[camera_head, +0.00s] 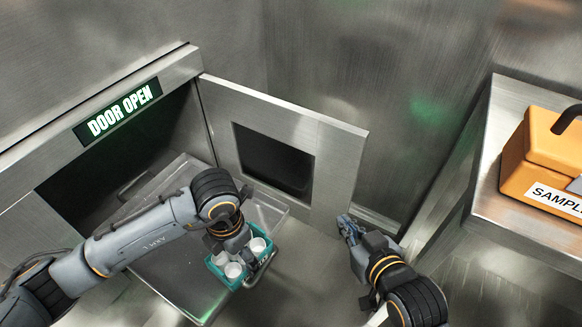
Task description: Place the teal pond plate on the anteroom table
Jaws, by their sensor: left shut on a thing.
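The teal pond plate (214,268) is a small teal holder with several white cups in it. It is in the lower middle of the head view, over the front end of a pulled-out tray. My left gripper (240,246) reaches over it from above and is shut on it, hiding part of its top. I cannot tell whether the plate touches the tray. My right gripper (348,228) is to the right of the plate, apart from it, and its finger gap is not clear. A metal table (484,205) stands at the right; I cannot tell if it is the anteroom table.
A chamber with a lit "DOOR OPEN" sign (124,111) is at the left. Its door (340,155), with a dark window, stands open behind my grippers. The tray (165,262) sticks out of the chamber. An orange sample box (545,150) occupies the right table.

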